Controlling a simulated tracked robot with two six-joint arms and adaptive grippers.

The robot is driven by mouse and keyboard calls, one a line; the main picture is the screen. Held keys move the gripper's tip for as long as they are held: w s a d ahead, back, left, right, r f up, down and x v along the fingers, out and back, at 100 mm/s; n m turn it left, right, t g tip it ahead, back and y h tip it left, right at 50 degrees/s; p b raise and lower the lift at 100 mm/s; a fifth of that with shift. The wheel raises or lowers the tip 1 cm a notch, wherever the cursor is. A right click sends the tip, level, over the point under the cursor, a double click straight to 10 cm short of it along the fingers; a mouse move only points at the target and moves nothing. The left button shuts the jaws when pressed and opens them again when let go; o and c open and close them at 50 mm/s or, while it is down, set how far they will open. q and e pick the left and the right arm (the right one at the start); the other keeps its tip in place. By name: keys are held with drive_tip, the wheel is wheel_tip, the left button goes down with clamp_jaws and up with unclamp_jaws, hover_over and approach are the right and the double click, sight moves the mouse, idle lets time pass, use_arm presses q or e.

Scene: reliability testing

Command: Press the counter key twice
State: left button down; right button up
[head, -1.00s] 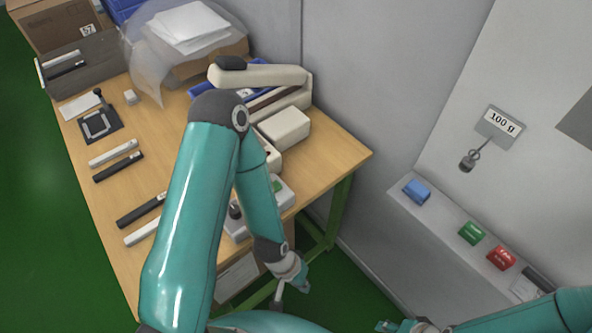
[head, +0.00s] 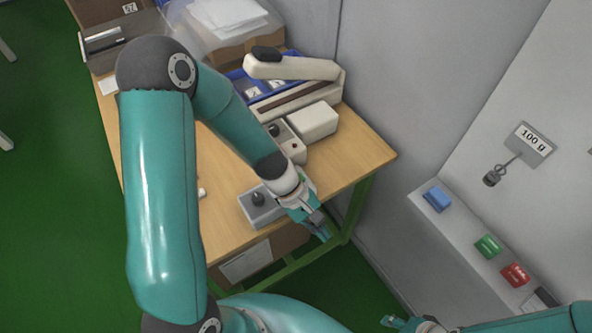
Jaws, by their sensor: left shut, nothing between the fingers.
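A light grey box with a black knob (head: 258,200) stands at the near right edge of the wooden table. A small green patch shows on it beside my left wrist, and my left arm hides part of its right side. I cannot tell for sure which part is the counter key. My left gripper (head: 317,225) is shut and empty, just right of the box near the table edge, pointing down to the right. Whether it touches anything is unclear. My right gripper (head: 400,322) is at the bottom edge, away from the table, and its fingers are too small to read.
A beige device with a dark knob (head: 287,141) stands behind the grey box, beside a cream block (head: 312,122) and a long-armed cream device (head: 295,68). Blue, green (head: 488,245) and red (head: 515,274) blocks sit on the right ledge. My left arm covers much of the table.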

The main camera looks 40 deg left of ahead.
use_arm(q)
drive_tip(key=w+a+r+n+t+p, duration=0.1)
drive_tip(key=w+a+r+n+t, duration=0.1)
drive_tip(key=a+r, duration=0.4)
drive_tip(key=w+a+r+n+t+p, duration=0.1)
drive_tip(key=w+a+r+t, duration=0.3)
drive_tip(key=r, duration=0.7)
drive_tip(key=shift+w+a+n+y, duration=0.45)
drive_tip(key=shift+a+n, duration=0.15)
drive_tip(key=shift+a, duration=0.35)
wheel_tip(320, 180, down, 8)
drive_tip(key=b, duration=0.6)
drive_tip(key=shift+f+b, duration=0.5)
drive_tip(key=shift+b, duration=0.2)
drive_tip(key=shift+s+f+b, duration=0.2)
drive_tip(key=shift+f+b, duration=0.15)
drive_tip(key=shift+b, duration=0.15)
